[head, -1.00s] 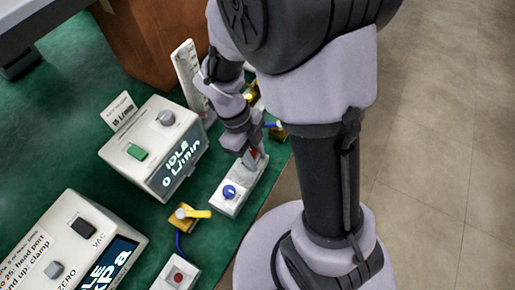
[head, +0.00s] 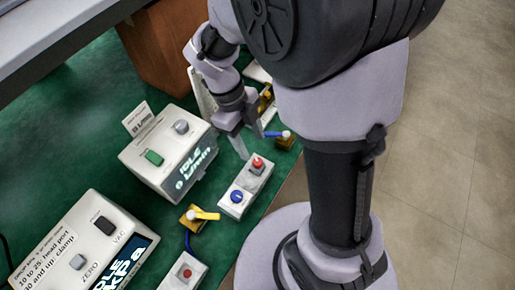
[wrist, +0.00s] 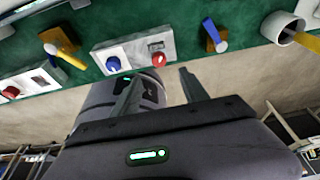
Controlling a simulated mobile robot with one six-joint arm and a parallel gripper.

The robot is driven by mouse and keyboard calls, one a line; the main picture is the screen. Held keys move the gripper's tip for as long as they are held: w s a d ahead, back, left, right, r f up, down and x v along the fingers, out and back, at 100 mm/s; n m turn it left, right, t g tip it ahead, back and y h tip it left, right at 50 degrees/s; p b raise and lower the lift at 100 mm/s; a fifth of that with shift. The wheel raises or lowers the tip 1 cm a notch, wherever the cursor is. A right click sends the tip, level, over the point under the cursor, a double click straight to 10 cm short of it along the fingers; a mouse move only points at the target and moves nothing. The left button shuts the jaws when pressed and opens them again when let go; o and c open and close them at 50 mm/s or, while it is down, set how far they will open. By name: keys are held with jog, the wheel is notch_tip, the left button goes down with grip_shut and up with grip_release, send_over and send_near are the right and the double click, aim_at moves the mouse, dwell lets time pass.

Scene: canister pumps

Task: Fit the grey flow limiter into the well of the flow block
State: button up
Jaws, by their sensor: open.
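A white block (head: 228,207) with a blue knob (head: 236,196) and a red knob (head: 257,162) on a small grey base stands near the table's right edge. It also shows in the wrist view (wrist: 133,54), where a dark marking lies beside the red knob. I take it for the flow block, but no label confirms this. I cannot tell a separate grey flow limiter or an empty well. My gripper (head: 242,150) is open and empty, just above and behind the red knob. In the wrist view its two fingers (wrist: 160,87) stand apart.
Two white display boxes (head: 165,150) (head: 75,240) stand to the left. A yellow-levered valve (head: 195,216) and a second block with a red knob (head: 184,272) are nearer. A blue-levered valve (head: 284,141) stands right of my gripper. Bare floor (head: 450,150) lies beyond the table edge.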

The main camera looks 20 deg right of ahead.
jog(key=s+a+r+n+t+y, duration=0.1)
jog(key=s+r+n+t, duration=0.3)
jog(key=r+n, duration=0.4)
jog(key=s+a+r+n+t+y, duration=0.1)
jog(key=s+r+n+t+y, duration=0.2)
jog(key=r+n, duration=0.5)
jog(key=s+n+t, duration=0.1)
jog(key=n, duration=0.7)
jog(key=shift+a+t, duration=0.4)
jog(key=shift+s, duration=0.1)
